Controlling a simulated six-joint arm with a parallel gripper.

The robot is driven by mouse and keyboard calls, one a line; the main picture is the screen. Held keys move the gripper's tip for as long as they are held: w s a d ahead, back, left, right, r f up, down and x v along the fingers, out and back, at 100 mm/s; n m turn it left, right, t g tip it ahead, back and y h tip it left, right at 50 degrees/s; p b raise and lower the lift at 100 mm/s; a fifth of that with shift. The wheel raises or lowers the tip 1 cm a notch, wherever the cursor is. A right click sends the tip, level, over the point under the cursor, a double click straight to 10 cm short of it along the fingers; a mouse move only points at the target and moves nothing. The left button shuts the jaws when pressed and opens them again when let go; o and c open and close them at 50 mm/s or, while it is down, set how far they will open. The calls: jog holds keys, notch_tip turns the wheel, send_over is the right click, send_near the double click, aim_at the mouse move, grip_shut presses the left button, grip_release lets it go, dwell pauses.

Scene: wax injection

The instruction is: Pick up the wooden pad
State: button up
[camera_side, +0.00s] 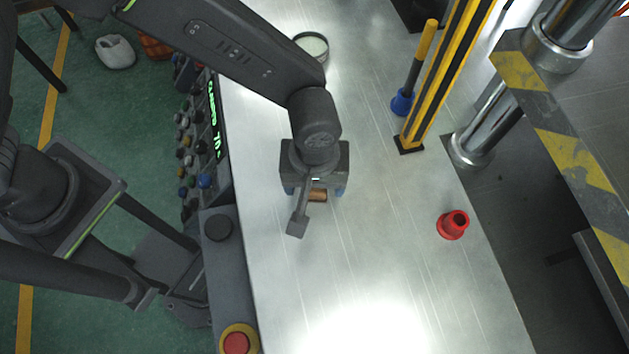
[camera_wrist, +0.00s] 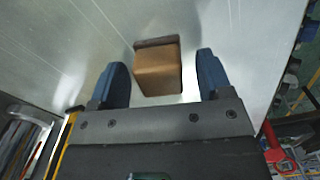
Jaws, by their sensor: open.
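The wooden pad (camera_wrist: 158,70) is a small brown block with a darker strip along its far edge. In the wrist view it lies between the two blue fingertips of my gripper (camera_wrist: 160,80), with a gap on each side. My gripper is open and empty. In the side view only a small brown part of the pad (camera_side: 318,196) shows below my gripper (camera_side: 316,190); the rest is hidden under the gripper body. The pad appears to lie on the metal table (camera_side: 385,270).
A red hollow piece (camera_side: 453,225) stands on the table to the right. A yellow-handled tool with a blue base (camera_side: 414,70) and a yellow-black post (camera_side: 440,80) stand behind it. A round dish (camera_side: 312,46) is at the back. A button panel (camera_side: 202,140) borders the left edge. The front is clear.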

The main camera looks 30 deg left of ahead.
jog(key=c, duration=1)
jog(key=shift+r, duration=0.1)
jog(key=shift+r, duration=0.55)
notch_tip(320, 180, up, 3)
jog(key=shift+f, duration=0.1)
jog(key=w+a+r, duration=0.1)
jog(key=a+r, duration=0.1)
jog(key=a, duration=0.1)
jog(key=w+a+r, duration=0.2)
jog(key=a, duration=0.2)
jog(key=w+a+r, duration=0.1)
jog(key=a+r, duration=0.2)
jog(key=shift+w+a, duration=0.25)
jog(key=shift+a, duration=0.15)
